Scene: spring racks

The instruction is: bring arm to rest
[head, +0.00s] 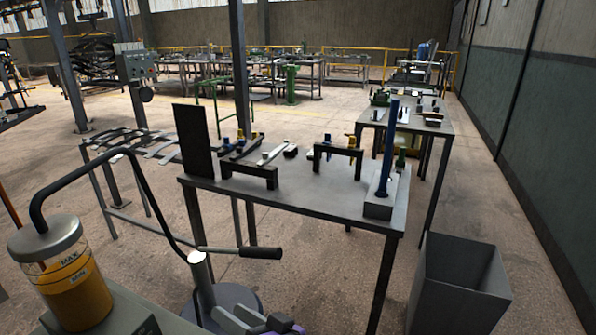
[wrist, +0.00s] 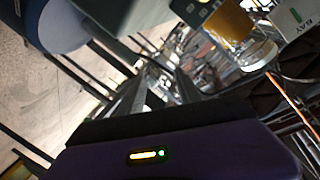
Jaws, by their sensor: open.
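My arm shows low in the head view as purple and grey links at the bottom edge, beside the lever stand and in front of the work table (head: 310,200). Its end is partly cut off by the frame. In the wrist view, the purple wrist housing with a small lit indicator fills the bottom. My gripper (wrist: 160,88) extends beyond it, with grey fingers apart and nothing seen between them. The view there is tilted, and the fingertips are hard to make out against the clutter.
A clear jar of yellow-orange material (head: 75,290) with a black hose stands at left; it also shows in the wrist view (wrist: 238,38). A black-gripped lever (head: 260,252) stands near my arm. A grey open bin (head: 460,285) stands at right. Floor beyond the table is partly free.

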